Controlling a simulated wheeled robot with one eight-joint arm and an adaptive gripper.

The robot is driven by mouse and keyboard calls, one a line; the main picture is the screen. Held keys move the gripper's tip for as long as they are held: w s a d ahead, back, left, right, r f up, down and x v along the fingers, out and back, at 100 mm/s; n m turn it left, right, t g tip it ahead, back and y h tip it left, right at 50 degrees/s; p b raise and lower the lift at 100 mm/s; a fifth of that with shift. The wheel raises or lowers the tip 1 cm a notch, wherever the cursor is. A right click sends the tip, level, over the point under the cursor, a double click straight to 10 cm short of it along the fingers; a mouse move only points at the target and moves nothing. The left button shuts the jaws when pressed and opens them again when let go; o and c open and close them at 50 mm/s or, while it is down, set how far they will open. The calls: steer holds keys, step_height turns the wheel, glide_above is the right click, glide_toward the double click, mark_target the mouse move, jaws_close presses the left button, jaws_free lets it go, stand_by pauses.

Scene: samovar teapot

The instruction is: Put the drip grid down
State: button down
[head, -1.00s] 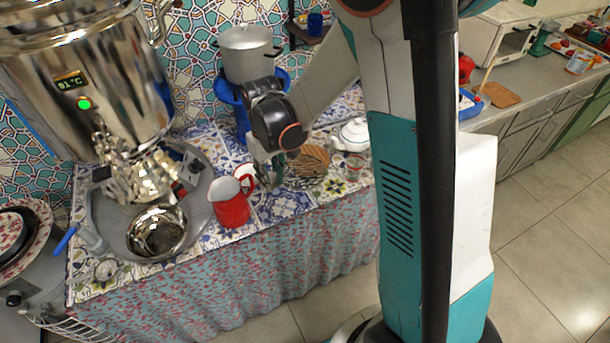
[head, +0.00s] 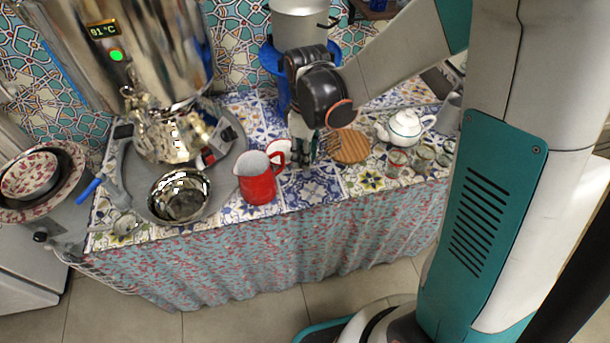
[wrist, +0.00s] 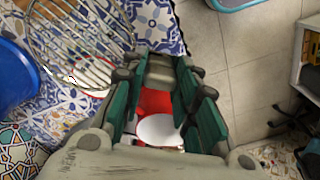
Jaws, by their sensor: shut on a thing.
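My gripper (head: 303,150) points down over the tiled counter, just right of the red jug (head: 257,180). It is shut on the drip grid, a round rack of thin metal bars. The drip grid (wrist: 80,35) fills the upper left of the wrist view, to the left of the fingers (wrist: 160,75). In the head view only a small part shows beside the fingertips, and I cannot tell whether it touches the counter. The samovar (head: 130,45) stands at the left with a lit display, and a steel bowl (head: 180,195) sits below its tap area.
The red jug also shows between the fingers in the wrist view (wrist: 155,103). A round wooden board (head: 350,147), a white teapot (head: 405,128) and small glasses (head: 425,153) stand to the right. A pot (head: 300,25) stands behind my gripper. Patterned tiles are bare in front.

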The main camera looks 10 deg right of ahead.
step_height(320, 180, down, 9)
steer(key=b, duration=0.2)
steer(key=shift+b, duration=0.35)
steer(key=c, duration=1.2)
jaws_free()
steer(key=shift+f, duration=0.1)
steer(key=shift+c, duration=0.2)
